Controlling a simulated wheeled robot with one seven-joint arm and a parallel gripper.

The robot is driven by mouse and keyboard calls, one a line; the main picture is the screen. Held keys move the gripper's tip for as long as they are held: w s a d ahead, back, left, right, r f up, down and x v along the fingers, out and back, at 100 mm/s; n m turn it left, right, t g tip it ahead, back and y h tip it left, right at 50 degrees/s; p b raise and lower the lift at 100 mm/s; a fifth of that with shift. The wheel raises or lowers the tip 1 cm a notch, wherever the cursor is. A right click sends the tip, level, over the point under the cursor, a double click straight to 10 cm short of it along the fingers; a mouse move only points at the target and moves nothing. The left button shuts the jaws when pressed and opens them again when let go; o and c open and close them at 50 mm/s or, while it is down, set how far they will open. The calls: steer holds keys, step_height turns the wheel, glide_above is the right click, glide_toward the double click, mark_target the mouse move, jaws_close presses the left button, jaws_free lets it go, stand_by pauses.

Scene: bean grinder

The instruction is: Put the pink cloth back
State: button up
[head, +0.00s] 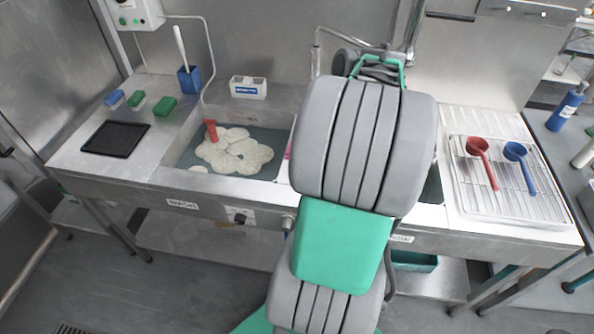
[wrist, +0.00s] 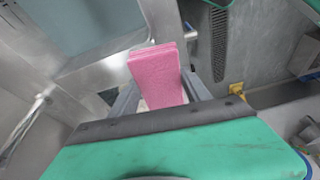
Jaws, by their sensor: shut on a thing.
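The pink cloth (wrist: 157,76) is a folded, thick pad standing up between the fingers of my gripper (wrist: 160,92) in the wrist view. My gripper is shut on it, with one grey finger on each side. In the head view only a pink sliver of the cloth (head: 287,151) shows at the left edge of my arm, near the right end of the foamy sink (head: 178,152). My arm hides the gripper and most of the cloth there. I cannot tell whether the cloth touches the steel rim.
A black tray (head: 114,138), green sponges (head: 165,107) and a blue holder (head: 189,78) with a white-handled tool stand left. A white caddy (head: 248,87) stands behind the sink. Red (head: 480,152) and blue (head: 518,157) scoops lie on the right-hand rack (head: 512,205). A faucet rises behind my arm.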

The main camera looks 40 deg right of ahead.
steer(key=s+d+n, duration=0.1)
steer(key=s+d, duration=0.4)
steer(key=w+f+p, duration=0.1)
steer(key=w+f, duration=0.2)
steer(key=w, duration=0.1)
steer(key=w+a+f+p, duration=0.1)
steer(key=w+f, duration=0.3)
steer(key=w, duration=0.1)
steer(key=w+f+p, duration=0.1)
steer(key=w+f, duration=0.2)
steer(key=w, duration=0.2)
steer(key=shift+a+f, duration=0.15)
steer(key=shift+f, duration=0.25)
step_height(320, 180, down, 2)
steer(key=shift+s+f+p, duration=0.1)
steer(key=shift+f+p, duration=0.15)
steer(key=shift+p, duration=0.55)
steer(key=shift+f+b, duration=0.35)
steer(key=shift+f, duration=0.1)
steer(key=o, duration=1.5)
steer(key=shift+r, duration=0.1)
steer(key=shift+c, duration=0.2)
